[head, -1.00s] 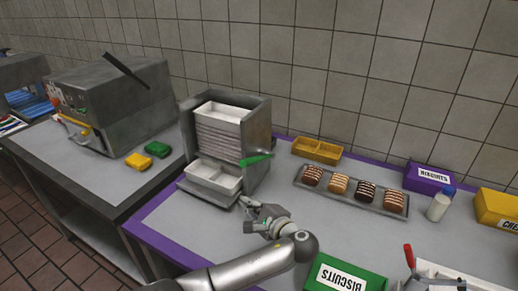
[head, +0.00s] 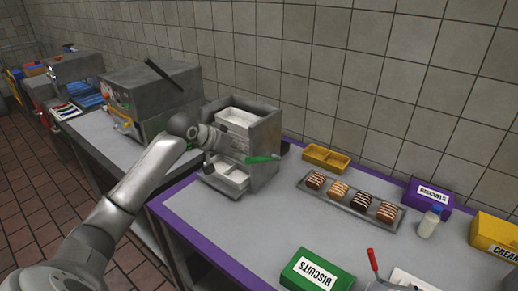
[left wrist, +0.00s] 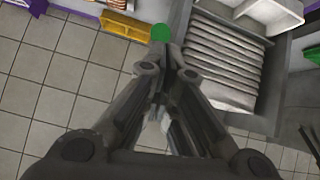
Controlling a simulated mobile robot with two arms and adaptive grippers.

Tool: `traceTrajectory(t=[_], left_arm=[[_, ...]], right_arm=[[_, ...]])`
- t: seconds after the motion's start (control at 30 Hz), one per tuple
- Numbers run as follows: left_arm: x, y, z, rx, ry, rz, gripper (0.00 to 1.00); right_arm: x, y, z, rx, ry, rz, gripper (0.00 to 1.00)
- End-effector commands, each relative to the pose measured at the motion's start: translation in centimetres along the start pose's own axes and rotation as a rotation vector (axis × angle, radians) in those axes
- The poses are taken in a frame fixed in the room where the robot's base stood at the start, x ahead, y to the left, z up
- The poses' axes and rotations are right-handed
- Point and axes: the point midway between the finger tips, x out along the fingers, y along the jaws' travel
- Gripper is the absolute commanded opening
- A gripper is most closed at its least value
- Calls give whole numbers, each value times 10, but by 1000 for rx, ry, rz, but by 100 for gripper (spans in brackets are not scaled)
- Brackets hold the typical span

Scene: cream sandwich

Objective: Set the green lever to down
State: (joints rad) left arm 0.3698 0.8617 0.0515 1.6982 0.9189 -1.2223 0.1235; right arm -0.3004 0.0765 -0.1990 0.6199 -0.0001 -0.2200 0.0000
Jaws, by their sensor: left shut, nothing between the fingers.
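The green lever (head: 262,159) sticks out at the right side of the grey metal dispenser (head: 265,135), lying close to level in the head view. My left arm reaches across from the lower left. My left gripper (head: 232,148) is in front of the dispenser, left of the lever, partly hard to make out against the metal. In the left wrist view, the left gripper (left wrist: 162,62) is shut and empty, and the lever's round green end (left wrist: 162,32) shows just beyond the fingertips. I cannot tell whether they touch.
The dispenser holds a stack of white trays (head: 238,117). A grey tray of biscuits (head: 340,205), a yellow divided box (head: 326,157) and a green biscuits box (head: 316,272) stand to the right. A grey machine (head: 150,95) stands on the left counter.

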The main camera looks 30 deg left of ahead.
Motion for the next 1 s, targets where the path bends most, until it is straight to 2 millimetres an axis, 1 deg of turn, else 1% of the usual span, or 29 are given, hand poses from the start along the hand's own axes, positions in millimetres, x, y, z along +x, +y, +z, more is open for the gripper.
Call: traceTrajectory(t=[0.03,0.1,0.17,0.23,0.37,0.5,0.7,0.83,1.0], left_arm=[[-8,-2,-10,-23,20,13,0],[-15,-3,-19,-45,39,29,0],[-15,-3,-22,-54,46,38,0],[-11,-2,-24,-60,48,41,0],[7,0,-25,-59,46,42,0],[33,1,-27,-59,45,41,0],[63,1,-27,-58,45,39,0],[75,1,-26,-56,45,38,0],[82,1,-26,-53,46,37,0]], right_arm=[[-2,0,0,0,0,0,40],[-2,0,0,0,0,0,40],[-4,0,0,0,0,0,40],[-6,0,0,-1,0,0,40],[-14,0,-1,-1,0,0,40],[-24,0,-2,-1,0,0,40],[-31,1,-3,-2,0,0,40],[-34,1,-3,-2,0,1,40],[-35,2,-3,-3,0,2,40]])
